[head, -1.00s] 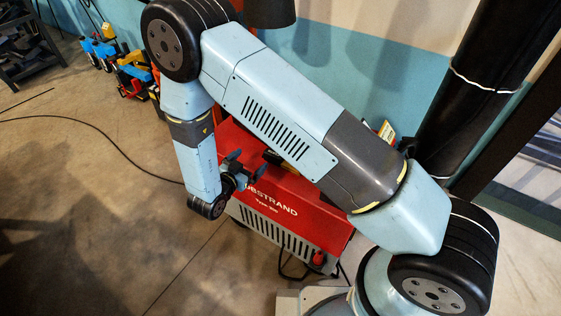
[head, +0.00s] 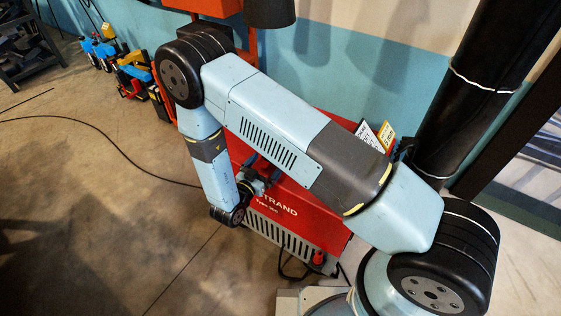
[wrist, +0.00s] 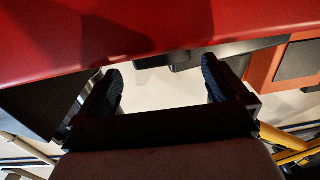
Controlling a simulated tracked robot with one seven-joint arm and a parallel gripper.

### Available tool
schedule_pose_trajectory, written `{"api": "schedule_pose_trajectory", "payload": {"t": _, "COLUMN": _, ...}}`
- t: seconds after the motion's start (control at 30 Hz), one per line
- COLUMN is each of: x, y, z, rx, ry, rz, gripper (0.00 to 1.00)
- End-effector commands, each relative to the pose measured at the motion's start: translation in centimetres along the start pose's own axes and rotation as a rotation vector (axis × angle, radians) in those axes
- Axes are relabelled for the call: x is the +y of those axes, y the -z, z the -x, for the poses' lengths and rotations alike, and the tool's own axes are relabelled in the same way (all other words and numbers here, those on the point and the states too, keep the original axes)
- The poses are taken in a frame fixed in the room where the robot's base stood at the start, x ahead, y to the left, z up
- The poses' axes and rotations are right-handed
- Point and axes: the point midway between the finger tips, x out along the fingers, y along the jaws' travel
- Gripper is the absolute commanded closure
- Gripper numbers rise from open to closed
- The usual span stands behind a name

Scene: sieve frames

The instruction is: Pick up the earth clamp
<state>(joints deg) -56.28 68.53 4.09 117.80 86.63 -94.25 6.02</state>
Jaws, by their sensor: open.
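I cannot make out the earth clamp for certain in either view; my arm covers part of the red machine (head: 325,228). My gripper (head: 262,178) is over the top of this machine, partly hidden by my arm in the head view. In the wrist view, the dark fingers of my gripper (wrist: 162,86) are spread apart with nothing held between them. The machine's red surface (wrist: 60,38) crosses the top of the wrist view, with a dark shape (wrist: 178,60) along its lower edge beyond the fingers, too unclear to name.
White and yellow cards (head: 377,135) stand behind the machine. A black cable (head: 110,140) crosses the floor at left. Blue and yellow equipment (head: 103,48) stands at far left. A thick black column (head: 470,85) rises at right. The floor at left is mostly clear.

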Motion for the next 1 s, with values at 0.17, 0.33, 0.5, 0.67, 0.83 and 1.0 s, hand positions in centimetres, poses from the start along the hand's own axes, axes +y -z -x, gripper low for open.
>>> {"api": "schedule_pose_trajectory", "payload": {"t": 0.17, "x": 0.0, "y": 0.0, "z": -0.7, "rx": 0.000, "ry": -0.001, "rz": 0.000, "gripper": 0.00}}
{"api": "schedule_pose_trajectory", "payload": {"t": 0.33, "x": -0.1, "y": 0.1, "z": -2.3, "rx": 0.000, "ry": -0.002, "rz": -0.001, "gripper": 0.00}}
{"api": "schedule_pose_trajectory", "payload": {"t": 0.5, "x": -0.1, "y": 0.1, "z": -4.7, "rx": -0.001, "ry": -0.003, "rz": -0.001, "gripper": 0.00}}
{"api": "schedule_pose_trajectory", "payload": {"t": 0.67, "x": -0.2, "y": 0.1, "z": -5.6, "rx": -0.001, "ry": 0.000, "rz": -0.001, "gripper": 0.00}}
{"api": "schedule_pose_trajectory", "payload": {"t": 0.83, "x": -0.2, "y": 0.1, "z": -5.6, "rx": -0.001, "ry": 0.000, "rz": -0.001, "gripper": 0.01}}
{"api": "schedule_pose_trajectory", "payload": {"t": 1.0, "x": -0.1, "y": 0.1, "z": -5.6, "rx": -0.001, "ry": -0.001, "rz": -0.001, "gripper": 0.17}}
